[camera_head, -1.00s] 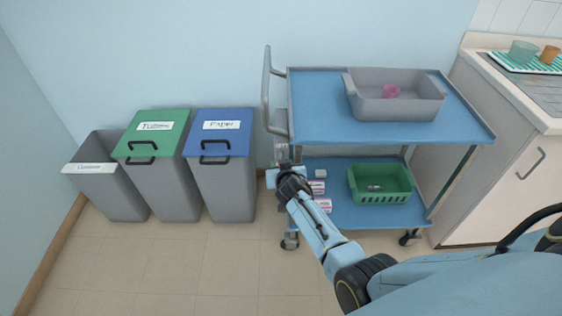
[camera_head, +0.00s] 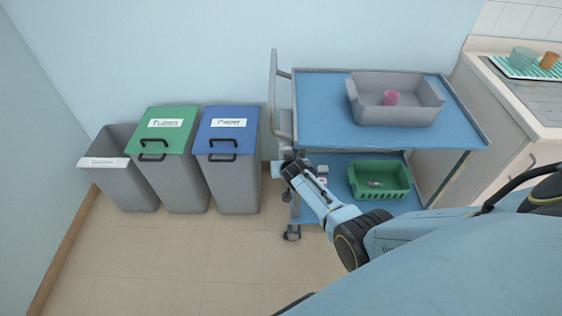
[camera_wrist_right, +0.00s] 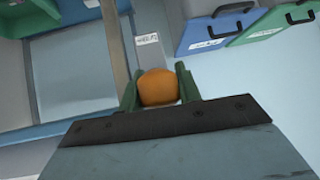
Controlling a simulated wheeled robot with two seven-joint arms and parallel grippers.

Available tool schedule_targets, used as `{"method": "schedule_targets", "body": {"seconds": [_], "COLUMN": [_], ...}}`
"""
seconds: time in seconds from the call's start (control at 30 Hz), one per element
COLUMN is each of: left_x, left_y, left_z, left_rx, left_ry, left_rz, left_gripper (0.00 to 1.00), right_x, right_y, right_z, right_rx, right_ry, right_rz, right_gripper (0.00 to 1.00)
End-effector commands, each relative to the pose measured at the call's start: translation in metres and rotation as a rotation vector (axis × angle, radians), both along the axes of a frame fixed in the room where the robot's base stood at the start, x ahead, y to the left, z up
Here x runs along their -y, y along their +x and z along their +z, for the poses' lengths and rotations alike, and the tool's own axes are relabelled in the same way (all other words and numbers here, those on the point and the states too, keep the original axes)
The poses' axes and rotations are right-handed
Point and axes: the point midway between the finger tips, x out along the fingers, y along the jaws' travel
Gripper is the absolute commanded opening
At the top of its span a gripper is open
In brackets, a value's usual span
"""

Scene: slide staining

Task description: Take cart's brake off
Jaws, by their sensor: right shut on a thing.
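The blue-topped cart (camera_head: 318,100) stands against the wall, with a grey push handle (camera_head: 274,92) at its left end. My right arm reaches to the cart's left end, and the right gripper (camera_head: 287,158) is beside the post below the handle. In the right wrist view, the green fingers of this gripper (camera_wrist_right: 158,88) are shut on a rounded orange knob (camera_wrist_right: 158,87). A small white label (camera_wrist_right: 147,40) lies just beyond it; its writing is hard to read. In the head view the knob is hidden by the gripper. My left gripper is not in view.
A grey tub (camera_head: 400,116) holding a pink cup (camera_head: 391,97) is on the top shelf. A green basket (camera_head: 380,192) is on the lower shelf. Several bins, including a blue-lidded one (camera_head: 228,140), stand left. A counter (camera_head: 530,120) is right. Floor in front is clear.

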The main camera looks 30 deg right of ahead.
Motion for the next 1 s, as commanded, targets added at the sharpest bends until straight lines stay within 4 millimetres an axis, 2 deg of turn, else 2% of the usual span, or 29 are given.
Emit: {"method": "schedule_targets", "body": {"seconds": [0.3,0.33,0.5,0.83,1.0], "left_x": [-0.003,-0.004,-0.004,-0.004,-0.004], "left_y": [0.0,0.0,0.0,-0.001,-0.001], "left_z": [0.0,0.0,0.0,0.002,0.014], "left_rx": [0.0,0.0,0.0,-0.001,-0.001], "left_ry": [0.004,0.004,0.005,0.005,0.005], "left_rz": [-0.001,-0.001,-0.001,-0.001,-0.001], "left_gripper": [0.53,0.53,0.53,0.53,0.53], "right_x": [-0.002,-0.002,-0.002,-0.001,-0.005], "right_y": [0.0,0.0,0.0,-0.001,-0.012], "right_z": [0.0,0.0,0.0,0.002,0.013], "right_rx": [0.0,0.0,0.0,0.001,0.0], "right_ry": [0.009,0.009,0.006,0.003,0.003], "right_rz": [-0.003,-0.003,-0.002,-0.002,-0.001], "right_gripper": [0.0,0.35,0.55,0.55,0.55]}}
